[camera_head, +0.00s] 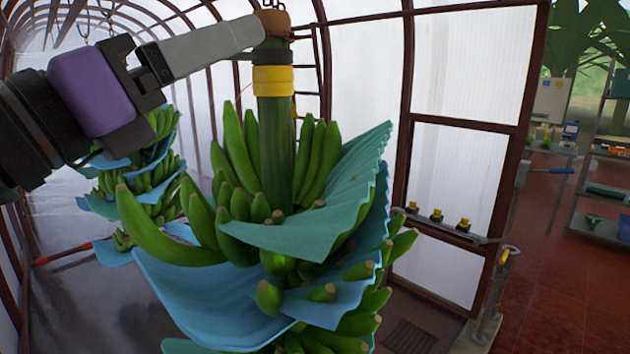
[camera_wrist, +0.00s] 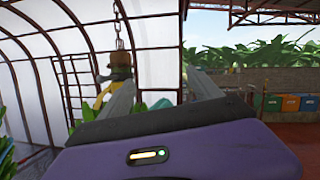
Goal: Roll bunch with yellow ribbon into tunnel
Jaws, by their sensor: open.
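The bunch of green bananas (camera_head: 272,150) hangs upright on a chain, with a yellow ribbon (camera_head: 273,82) and dark bands around its thick stem. Blue-green sheets lie between its hands of fruit. My gripper (camera_head: 255,34) reaches in from the left at the stem's top; one grey finger overlaps the stem in the head view. In the wrist view, my gripper (camera_wrist: 162,80) has its fingers spread apart, and the brown-capped stem top (camera_wrist: 121,62) shows by the left finger, which partly hides it. I cannot tell whether they touch. The tunnel (camera_head: 205,60) has dark-red hoops and pale walls.
Another banana bunch (camera_head: 150,185) hangs behind at left. A dark-red framed panel (camera_head: 455,150) and a rail with yellow-black fittings (camera_head: 437,217) stand to the right. Shelving (camera_head: 600,180) is at far right. Colored bins (camera_wrist: 290,103) show in the wrist view.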

